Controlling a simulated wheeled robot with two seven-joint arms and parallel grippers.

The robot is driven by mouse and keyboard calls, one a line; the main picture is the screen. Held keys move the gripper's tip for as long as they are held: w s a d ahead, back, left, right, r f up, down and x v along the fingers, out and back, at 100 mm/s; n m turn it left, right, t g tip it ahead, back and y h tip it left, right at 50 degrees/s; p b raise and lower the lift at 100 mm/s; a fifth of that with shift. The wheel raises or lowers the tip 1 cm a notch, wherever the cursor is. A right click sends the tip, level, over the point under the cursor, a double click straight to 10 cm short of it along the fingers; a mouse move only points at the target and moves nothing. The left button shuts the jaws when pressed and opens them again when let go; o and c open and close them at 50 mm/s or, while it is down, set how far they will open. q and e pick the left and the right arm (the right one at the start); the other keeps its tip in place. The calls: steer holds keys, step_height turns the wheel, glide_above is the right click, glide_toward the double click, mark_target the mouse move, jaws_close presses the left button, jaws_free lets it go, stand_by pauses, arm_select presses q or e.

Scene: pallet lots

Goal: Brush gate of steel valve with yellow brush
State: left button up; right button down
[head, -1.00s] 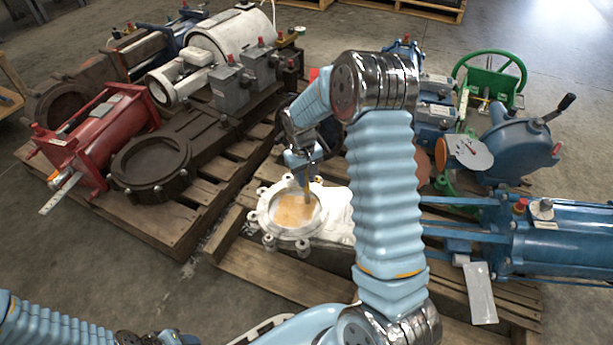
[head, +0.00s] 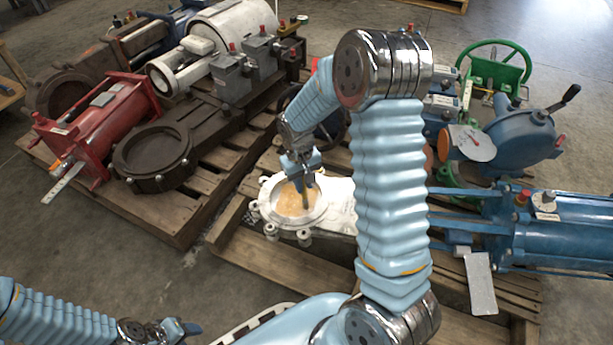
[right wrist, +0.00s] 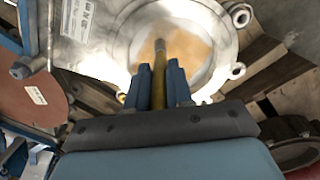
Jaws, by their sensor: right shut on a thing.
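The steel valve (head: 338,203) lies on a wooden pallet in the head view, its round flange facing up. Its gate (head: 292,201) is a tan-orange disc inside the flange ring. My right gripper (head: 299,177) is above the flange, shut on the yellow brush (head: 306,198), which points down at the gate. In the right wrist view the brush (right wrist: 159,75) stands between the two blue fingers, its tip over the gate (right wrist: 185,55). Whether the tip touches the gate I cannot tell. My left gripper (head: 178,330) is low at the left, away from the valve; its jaws are too small to judge.
A dark flanged valve (head: 152,158) and a red cylinder actuator (head: 98,122) sit on the pallet at left. Blue actuators (head: 565,235) and a green handwheel valve (head: 494,70) stand at right. Bare concrete floor (head: 110,250) lies in front at left.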

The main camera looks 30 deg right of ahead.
steer(key=shift+s+a+r, duration=0.1)
steer(key=shift+s, duration=1)
stand_by(0.4)
steer(key=shift+r, duration=0.1)
step_height(320, 180, up, 6)
steer(key=p, duration=0.5)
steer(key=shift+w+a, duration=0.15)
step_height(320, 180, up, 3)
steer(key=shift+a+f+p, duration=0.1)
steer(key=shift+p, duration=1.05)
steer(key=shift+w, duration=0.1)
